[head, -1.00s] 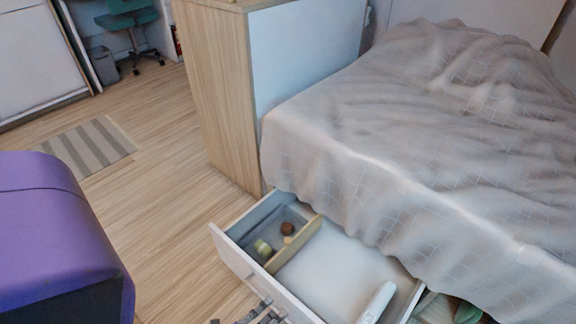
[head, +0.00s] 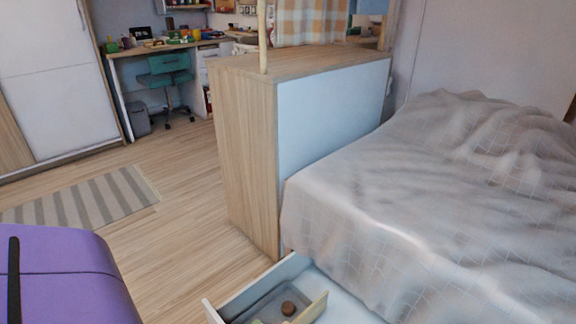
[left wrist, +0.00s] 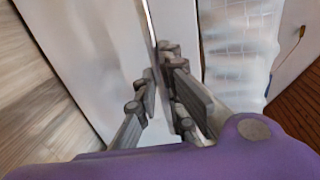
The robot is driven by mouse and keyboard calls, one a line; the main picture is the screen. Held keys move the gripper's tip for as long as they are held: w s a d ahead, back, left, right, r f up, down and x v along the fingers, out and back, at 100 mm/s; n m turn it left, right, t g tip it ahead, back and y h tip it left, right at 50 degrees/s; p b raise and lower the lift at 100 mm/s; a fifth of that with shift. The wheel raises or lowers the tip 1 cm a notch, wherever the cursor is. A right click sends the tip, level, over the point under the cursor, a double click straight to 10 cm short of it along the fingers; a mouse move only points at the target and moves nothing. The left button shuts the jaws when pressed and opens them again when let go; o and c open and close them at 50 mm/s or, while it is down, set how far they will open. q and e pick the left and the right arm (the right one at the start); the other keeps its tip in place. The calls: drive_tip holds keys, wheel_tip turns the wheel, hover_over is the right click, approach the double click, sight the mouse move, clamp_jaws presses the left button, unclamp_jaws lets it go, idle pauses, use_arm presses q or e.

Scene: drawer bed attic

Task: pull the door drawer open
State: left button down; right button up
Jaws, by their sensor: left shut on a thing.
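The drawer (head: 211,313) under the bed stands open at the bottom of the head view, and the lower part of it is cut off by the frame. It has a white front, and a compartment holding a small brown round object (head: 288,308). In the left wrist view my left gripper (left wrist: 160,68) is shut on the upper edge of the white drawer front (left wrist: 95,50), with one finger on each side of it. My left gripper is out of the head view. My right gripper shows in neither view.
The bed (head: 400,215) with its grey checked blanket overhangs the drawer on the right. A wooden cabinet (head: 243,155) stands behind the drawer. Bare floor (head: 180,235) lies to the left, with a striped rug (head: 85,200) farther off.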

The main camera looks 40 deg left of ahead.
use_arm(q)
drive_tip(key=shift+s+f, duration=0.15)
drive_tip(key=c, duration=1.9)
unclamp_jaws()
drive_tip(key=shift+o, duration=0.2)
drive_tip(key=s+r, duration=0.2)
drive_tip(key=s, duration=0.9)
drive_tip(key=shift+s+a+r, duration=0.25)
drive_tip(key=shift+s+r, duration=0.05)
